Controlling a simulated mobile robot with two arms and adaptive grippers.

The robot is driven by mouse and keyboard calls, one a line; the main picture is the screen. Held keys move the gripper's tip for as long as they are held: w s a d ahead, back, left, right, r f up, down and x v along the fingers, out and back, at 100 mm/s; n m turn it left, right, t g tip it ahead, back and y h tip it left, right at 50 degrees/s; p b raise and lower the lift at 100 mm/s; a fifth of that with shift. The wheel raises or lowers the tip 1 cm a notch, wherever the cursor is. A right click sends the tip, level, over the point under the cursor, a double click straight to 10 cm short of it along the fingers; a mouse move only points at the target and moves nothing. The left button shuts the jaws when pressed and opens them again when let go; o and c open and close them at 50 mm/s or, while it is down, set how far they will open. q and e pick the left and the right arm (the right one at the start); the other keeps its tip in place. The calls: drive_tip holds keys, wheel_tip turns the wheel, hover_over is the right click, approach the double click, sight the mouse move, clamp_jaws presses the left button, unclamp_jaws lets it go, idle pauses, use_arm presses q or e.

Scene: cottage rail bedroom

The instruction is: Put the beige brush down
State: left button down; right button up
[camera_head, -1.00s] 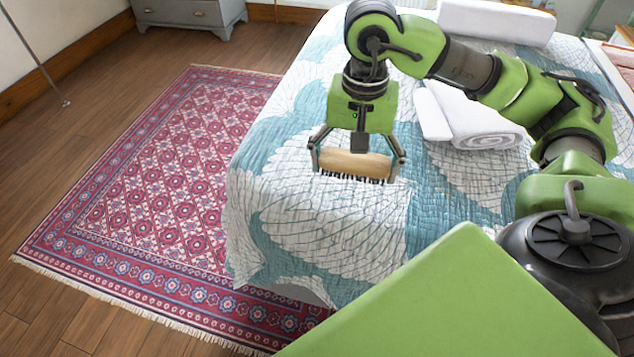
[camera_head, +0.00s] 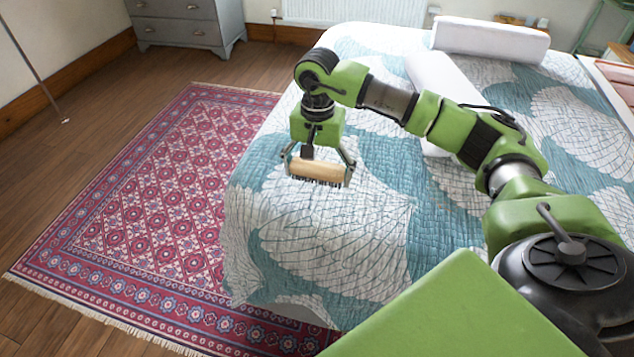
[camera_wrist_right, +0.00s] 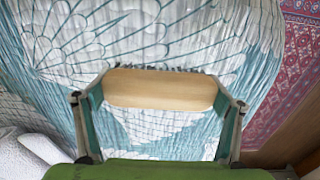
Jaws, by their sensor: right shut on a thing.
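The beige brush (camera_head: 319,171) has a pale wooden back and dark bristles that point down toward the bed. My right gripper (camera_head: 318,168) is shut on it, one finger at each end. In the right wrist view the brush (camera_wrist_right: 162,89) lies across between the two fingers (camera_wrist_right: 160,105), with some bristles showing along its far edge. The brush is over the quilt of the bed (camera_head: 330,235), near the bed's left edge. I cannot tell whether the bristles touch the quilt. My left gripper is not in view.
White rolled towels or pillows (camera_head: 490,39) lie farther back on the bed, partly behind my right arm. A red patterned rug (camera_head: 150,205) covers the floor left of the bed. A grey dresser (camera_head: 186,22) stands at the back. The quilt in front of the brush is clear.

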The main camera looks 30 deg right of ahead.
sight(317, 188)
drive_tip(key=shift+w+f, duration=0.15)
drive_tip(key=shift+f, duration=0.3)
wheel_tip(317, 188, down, 2)
drive_tip(key=shift+f, duration=0.35)
